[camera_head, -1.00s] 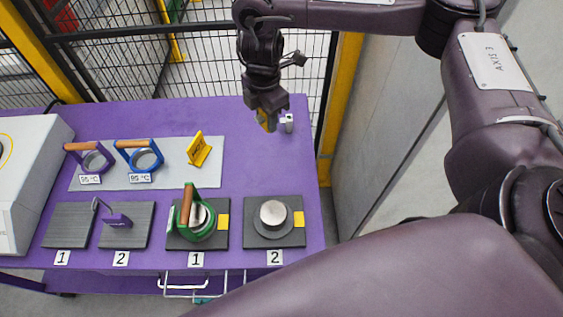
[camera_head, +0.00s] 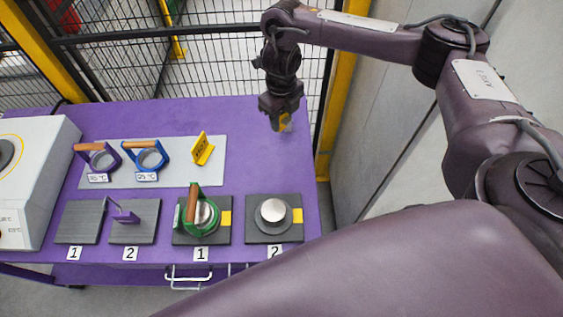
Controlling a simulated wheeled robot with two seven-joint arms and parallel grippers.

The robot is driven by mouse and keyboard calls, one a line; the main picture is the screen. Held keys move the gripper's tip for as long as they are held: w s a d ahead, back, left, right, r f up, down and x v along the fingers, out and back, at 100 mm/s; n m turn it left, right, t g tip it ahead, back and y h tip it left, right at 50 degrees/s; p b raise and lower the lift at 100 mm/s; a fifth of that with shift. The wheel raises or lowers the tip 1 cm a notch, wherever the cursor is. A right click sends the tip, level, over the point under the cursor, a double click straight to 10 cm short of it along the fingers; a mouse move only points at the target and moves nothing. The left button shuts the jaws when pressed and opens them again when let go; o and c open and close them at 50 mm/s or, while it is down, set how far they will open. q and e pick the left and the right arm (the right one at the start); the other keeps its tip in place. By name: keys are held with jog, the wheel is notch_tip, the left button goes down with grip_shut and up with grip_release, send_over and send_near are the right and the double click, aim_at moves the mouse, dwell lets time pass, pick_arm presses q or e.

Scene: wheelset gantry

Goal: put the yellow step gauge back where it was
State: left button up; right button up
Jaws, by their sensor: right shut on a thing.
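My right gripper (camera_head: 283,119) is at the back right of the purple table, pointing down. It is shut on a small yellow piece, which I take for the yellow step gauge (camera_head: 284,122); the gripper hides much of it. A small pale grey holder (camera_head: 288,128) is right behind or under the piece; I cannot tell whether they touch. A yellow angled stand with dark lettering (camera_head: 203,149) is on the grey mat, apart from the gripper. My left gripper is out of view.
On the purple table (camera_head: 245,165), the grey mat (camera_head: 215,178) bears a purple ring (camera_head: 104,160) and a blue ring (camera_head: 149,157) with wooden handles. A mesh fence (camera_head: 190,75) is behind.

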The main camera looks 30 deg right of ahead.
aim_at(282, 165)
jog(key=shift+f+b, duration=0.55)
notch_tip(282, 165, down, 19)
jog(key=b, duration=1.9)
jog(key=shift+f, duration=0.1)
jog(key=o, duration=1)
